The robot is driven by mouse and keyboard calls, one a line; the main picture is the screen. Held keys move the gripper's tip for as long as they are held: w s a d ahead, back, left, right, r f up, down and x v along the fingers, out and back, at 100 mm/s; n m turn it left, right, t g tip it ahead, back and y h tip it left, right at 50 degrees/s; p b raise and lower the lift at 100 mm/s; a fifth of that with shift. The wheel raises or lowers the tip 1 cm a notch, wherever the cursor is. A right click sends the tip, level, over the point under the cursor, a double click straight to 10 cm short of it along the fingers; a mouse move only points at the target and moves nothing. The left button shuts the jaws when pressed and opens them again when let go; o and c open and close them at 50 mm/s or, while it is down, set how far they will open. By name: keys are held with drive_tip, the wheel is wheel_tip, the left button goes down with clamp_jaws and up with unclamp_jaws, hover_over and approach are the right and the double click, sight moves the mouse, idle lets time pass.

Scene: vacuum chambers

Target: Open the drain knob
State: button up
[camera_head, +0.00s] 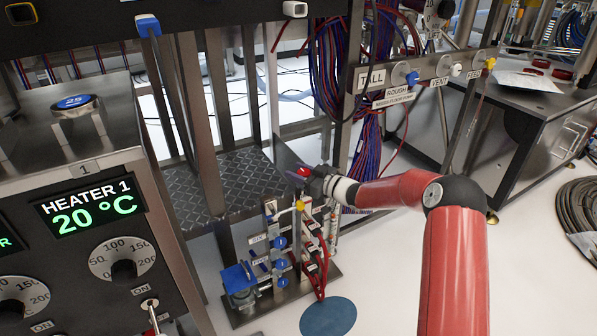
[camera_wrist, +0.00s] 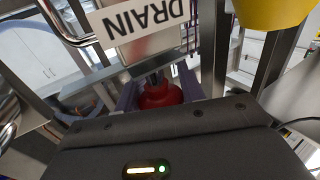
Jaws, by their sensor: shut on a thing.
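The drain knob is red. In the head view the red knob (camera_head: 303,172) shows at the tip of my gripper (camera_head: 306,175), above the small valve stand. In the wrist view the red knob (camera_wrist: 160,95) sits between the two fingers of my gripper (camera_wrist: 160,90), just below a tilted white DRAIN label (camera_wrist: 145,22). My gripper is shut on the red knob. The knob's lower part is hidden behind the gripper body, and its turn angle cannot be told.
The valve stand (camera_head: 270,295) holds blue knobs (camera_head: 281,243), a yellow knob (camera_head: 299,205) and red hoses. The heater panel (camera_head: 95,220) stands at the left. A yellow part (camera_wrist: 272,12) is close at the upper right of the wrist view.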

drive_tip(key=o, duration=1)
drive_tip(key=v, duration=0.7)
drive_tip(key=shift+s+d+r, duration=0.1)
drive_tip(key=shift+s+d, duration=0.1)
drive_tip(key=shift+d, duration=0.15)
